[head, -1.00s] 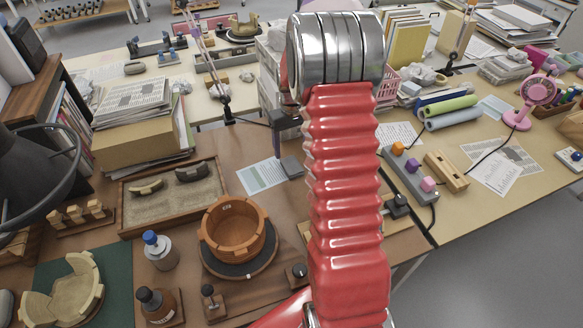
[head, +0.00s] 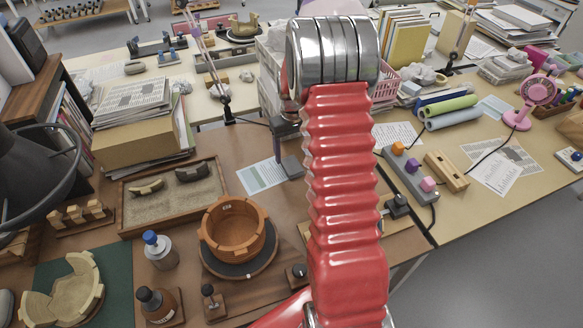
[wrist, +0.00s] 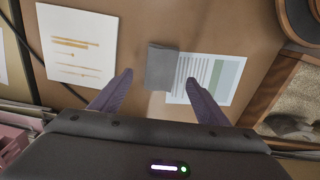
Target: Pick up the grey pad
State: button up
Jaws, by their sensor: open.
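The grey pad (wrist: 162,66) is a small dark grey rectangle lying flat on the brown table, at the left edge of a printed sheet. In the head view the pad (head: 292,167) shows just left of my red arm. My gripper (wrist: 157,79) has two purple fingers spread apart, with nothing between them. In the wrist view the pad appears between and just beyond the fingertips, apart from them. In the head view my gripper (head: 285,127) is partly hidden behind my arm, above and behind the pad. Its height over the pad is hard to judge.
The printed sheet (wrist: 216,76) lies beside the pad. A sand tray (head: 130,212) and an orange pot (head: 237,229) on a dark turntable stand to the left. A grey strip with coloured knobs (head: 408,176) lies right of my arm.

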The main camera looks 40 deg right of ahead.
aim_at(292, 165)
jog(key=shift+f, duration=2.6)
jog(key=shift+c, duration=0.5)
jog(key=c, duration=1)
